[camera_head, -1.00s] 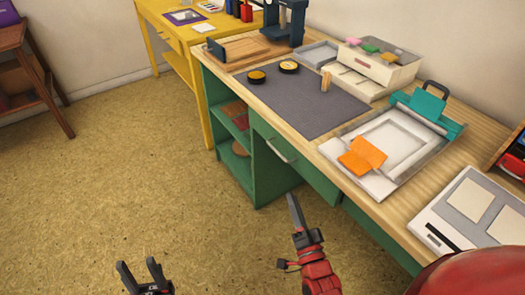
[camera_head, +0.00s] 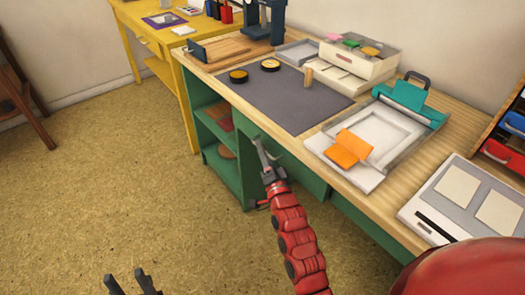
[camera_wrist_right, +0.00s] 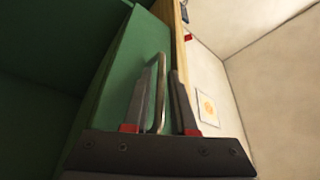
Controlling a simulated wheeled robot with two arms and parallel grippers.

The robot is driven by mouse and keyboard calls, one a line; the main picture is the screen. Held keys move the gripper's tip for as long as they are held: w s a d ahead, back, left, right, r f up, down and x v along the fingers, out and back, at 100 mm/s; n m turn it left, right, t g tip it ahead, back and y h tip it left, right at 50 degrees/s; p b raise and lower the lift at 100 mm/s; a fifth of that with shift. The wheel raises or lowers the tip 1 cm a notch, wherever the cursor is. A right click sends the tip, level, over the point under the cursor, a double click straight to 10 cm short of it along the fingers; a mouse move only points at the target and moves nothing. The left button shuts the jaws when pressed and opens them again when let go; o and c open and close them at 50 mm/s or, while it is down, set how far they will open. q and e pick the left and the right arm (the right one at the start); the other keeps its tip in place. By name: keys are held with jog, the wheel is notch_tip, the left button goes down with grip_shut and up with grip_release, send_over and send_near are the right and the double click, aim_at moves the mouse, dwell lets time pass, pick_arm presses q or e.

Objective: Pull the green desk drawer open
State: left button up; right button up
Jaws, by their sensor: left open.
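The green drawer (camera_head: 306,174) is in the front of the desk under the wooden top and looks shut. Its pale metal handle (camera_head: 276,158) is partly hidden behind my right gripper (camera_head: 259,147). In the right wrist view, the handle (camera_wrist_right: 161,85) stands between the two fingers of the right gripper (camera_wrist_right: 164,88). The fingers are apart, and a gap shows on the side nearer the right finger. My left gripper (camera_head: 133,279) is open and empty, low over the floor at the bottom edge.
On the desktop (camera_head: 395,185) are a grey mat (camera_head: 285,102), two round inkpads, a white tray with an orange piece (camera_head: 348,148), and a white box. Open green shelves (camera_head: 217,150) are left of the drawer. The floor in front is clear.

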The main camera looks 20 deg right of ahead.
jog(key=shift+w, duration=0.25)
grip_shut()
dwell(1.4)
